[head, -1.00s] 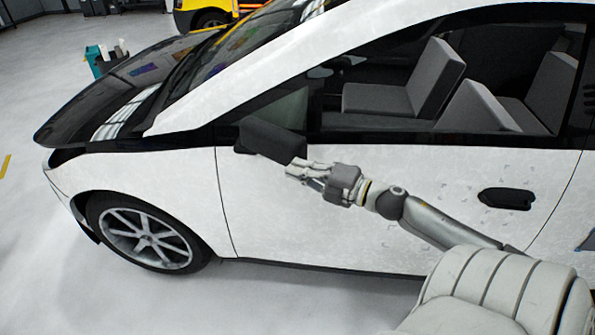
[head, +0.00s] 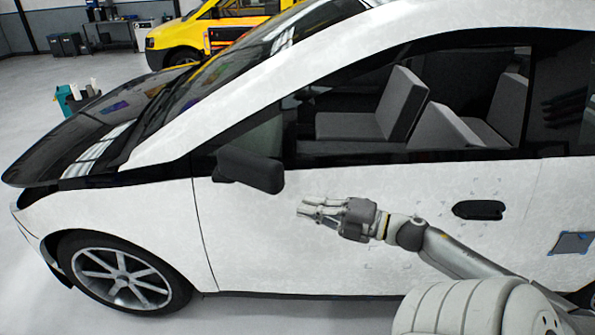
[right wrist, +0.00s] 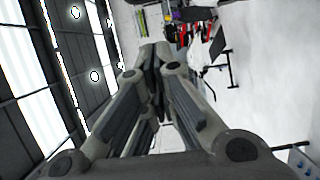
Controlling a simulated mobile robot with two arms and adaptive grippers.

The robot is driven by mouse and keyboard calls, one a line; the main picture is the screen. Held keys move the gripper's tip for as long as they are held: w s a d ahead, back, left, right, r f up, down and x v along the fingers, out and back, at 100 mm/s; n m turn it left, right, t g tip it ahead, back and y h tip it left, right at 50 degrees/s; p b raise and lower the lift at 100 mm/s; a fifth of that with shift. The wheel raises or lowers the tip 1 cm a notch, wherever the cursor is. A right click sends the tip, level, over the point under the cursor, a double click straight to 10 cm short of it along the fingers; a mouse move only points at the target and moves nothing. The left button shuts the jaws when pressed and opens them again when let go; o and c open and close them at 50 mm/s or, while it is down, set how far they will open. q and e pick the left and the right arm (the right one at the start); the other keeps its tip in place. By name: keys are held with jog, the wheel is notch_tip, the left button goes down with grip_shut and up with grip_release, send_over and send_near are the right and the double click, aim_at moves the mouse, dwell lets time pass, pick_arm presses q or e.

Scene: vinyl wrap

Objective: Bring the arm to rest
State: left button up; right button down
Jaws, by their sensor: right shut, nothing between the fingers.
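My right gripper (head: 312,210) is in front of the white car's door (head: 330,260), below and to the right of the black side mirror (head: 250,168). Its fingers point left in the head view and are apart from the mirror. In the right wrist view the fingers (right wrist: 150,62) are closed together, with nothing between them. My right arm reaches in from the lower right. My left gripper is not in view.
The black door handle (head: 478,210) is to the right of the gripper. A blue-edged grey patch (head: 572,243) is on the car at the far right. The front wheel (head: 122,273) is at lower left. A yellow vehicle (head: 180,40) stands behind.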

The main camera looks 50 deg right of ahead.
jog(key=shift+s+d, duration=0.1)
jog(key=shift+d, duration=0.05)
dwell(0.5)
